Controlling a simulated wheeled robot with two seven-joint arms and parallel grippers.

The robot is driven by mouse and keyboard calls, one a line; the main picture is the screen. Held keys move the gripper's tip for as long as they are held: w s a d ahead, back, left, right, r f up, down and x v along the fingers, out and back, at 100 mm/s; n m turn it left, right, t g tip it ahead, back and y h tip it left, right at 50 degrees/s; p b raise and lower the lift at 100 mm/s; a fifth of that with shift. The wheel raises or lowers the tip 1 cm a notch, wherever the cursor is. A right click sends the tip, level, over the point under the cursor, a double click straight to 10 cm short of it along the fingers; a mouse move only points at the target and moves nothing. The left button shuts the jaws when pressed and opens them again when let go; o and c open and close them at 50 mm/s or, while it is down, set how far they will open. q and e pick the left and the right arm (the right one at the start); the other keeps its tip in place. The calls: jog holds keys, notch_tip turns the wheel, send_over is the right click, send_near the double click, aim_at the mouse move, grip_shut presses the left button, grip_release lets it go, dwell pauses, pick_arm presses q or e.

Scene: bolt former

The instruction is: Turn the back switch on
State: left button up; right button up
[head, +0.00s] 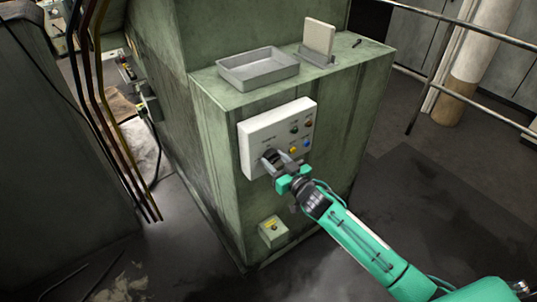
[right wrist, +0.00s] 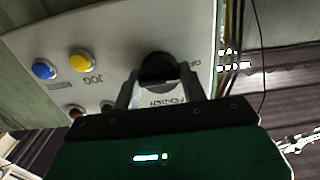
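A white control panel (head: 262,128) is fixed to the front of the green machine. A dark round knob sits low on its left side; the right wrist view shows this knob (right wrist: 158,70) with lettering around it, too blurred to read as on or off. My right gripper (head: 272,160) is at the knob and partly hides it in the head view. In the right wrist view my right gripper (right wrist: 160,92) has its two fingers spread, one on each side of the knob. Contact cannot be told. My left gripper is out of view.
The panel also carries a blue button (right wrist: 44,69), a yellow button (right wrist: 79,61) and other small buttons. A small box with a yellow top (head: 272,230) sits lower on the machine. A grey tray (head: 258,78) lies on the ledge. Open floor lies to the right, before a railing.

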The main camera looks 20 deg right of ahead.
jog(key=c, duration=0.5)
jog(key=m+p, duration=0.1)
jog(key=m, duration=0.1)
jog(key=shift+r+m+p, duration=0.2)
jog(key=shift+m+p, duration=0.2)
jog(key=m+p, duration=0.1)
jog(key=m, duration=0.1)
jog(key=shift+f+m, duration=0.15)
jog(key=shift+m, duration=0.15)
jog(key=m+p, duration=0.1)
jog(key=m, duration=0.4)
jog(key=shift+m+p, duration=0.3)
jog(key=shift+p, duration=0.1)
jog(key=o, duration=1.2)
jog(key=shift+s, duration=0.1)
